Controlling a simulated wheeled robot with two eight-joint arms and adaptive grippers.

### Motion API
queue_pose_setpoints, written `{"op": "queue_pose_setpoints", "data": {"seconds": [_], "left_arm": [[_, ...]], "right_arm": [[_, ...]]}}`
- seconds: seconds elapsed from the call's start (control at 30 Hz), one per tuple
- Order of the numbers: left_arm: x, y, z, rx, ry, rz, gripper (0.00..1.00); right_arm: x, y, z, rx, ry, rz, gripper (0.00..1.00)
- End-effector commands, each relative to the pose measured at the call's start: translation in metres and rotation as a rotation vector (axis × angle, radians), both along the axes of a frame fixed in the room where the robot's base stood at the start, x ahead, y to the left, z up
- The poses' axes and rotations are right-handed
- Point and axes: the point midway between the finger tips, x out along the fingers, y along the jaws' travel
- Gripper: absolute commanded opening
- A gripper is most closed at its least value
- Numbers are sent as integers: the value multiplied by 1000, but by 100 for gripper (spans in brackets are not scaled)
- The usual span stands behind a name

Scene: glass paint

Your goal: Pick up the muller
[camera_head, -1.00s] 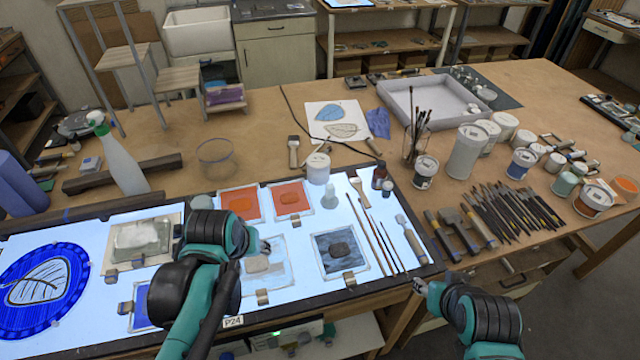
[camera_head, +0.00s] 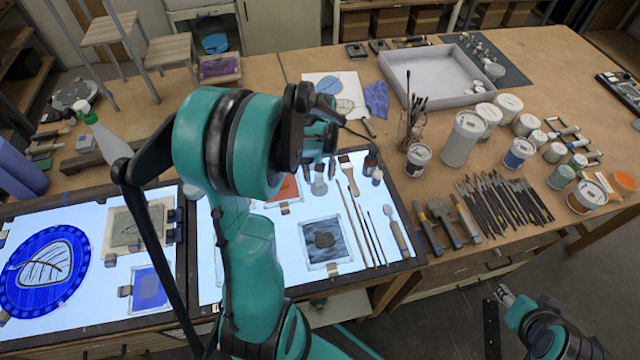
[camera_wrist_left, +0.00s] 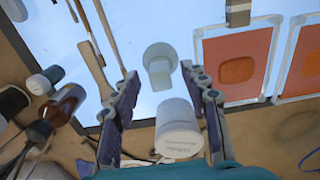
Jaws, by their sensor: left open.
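The muller, a pale clear glass piece with a round base and a knob, stands on the lit panel in the head view (camera_head: 319,187). It also shows in the left wrist view (camera_wrist_left: 160,58), just ahead of the fingertips and between their lines. My left gripper (camera_head: 320,168) is open and empty, reaching down over the muller; its two dark fingers show in the left wrist view (camera_wrist_left: 162,76). I cannot tell whether the fingers reach down beside the knob. My right gripper (camera_head: 506,296) is at the lower right, away from the panel; its jaw state is too small to tell.
Orange glass panes (camera_wrist_left: 237,65) lie to the right in the wrist view. Tools (camera_head: 445,225) lie to the right of the panel.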

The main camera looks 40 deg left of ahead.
Motion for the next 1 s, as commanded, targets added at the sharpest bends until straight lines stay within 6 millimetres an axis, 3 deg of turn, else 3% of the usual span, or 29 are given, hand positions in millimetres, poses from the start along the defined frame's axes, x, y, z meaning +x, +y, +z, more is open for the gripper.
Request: {"op": "queue_pose_setpoints", "data": {"seconds": [0.2,0.47,0.63,1.0], "left_arm": [[1,0,-30,0,-1,-1,45],[0,0,-32,0,-1,-1,45],[0,0,-32,0,-1,-1,3],[0,0,-31,0,-1,-1,0]], "right_arm": [[0,0,-7,0,0,0,42],[0,0,-7,0,0,0,42],[0,0,-7,0,0,0,42],[0,0,-6,0,0,0,42]]}}
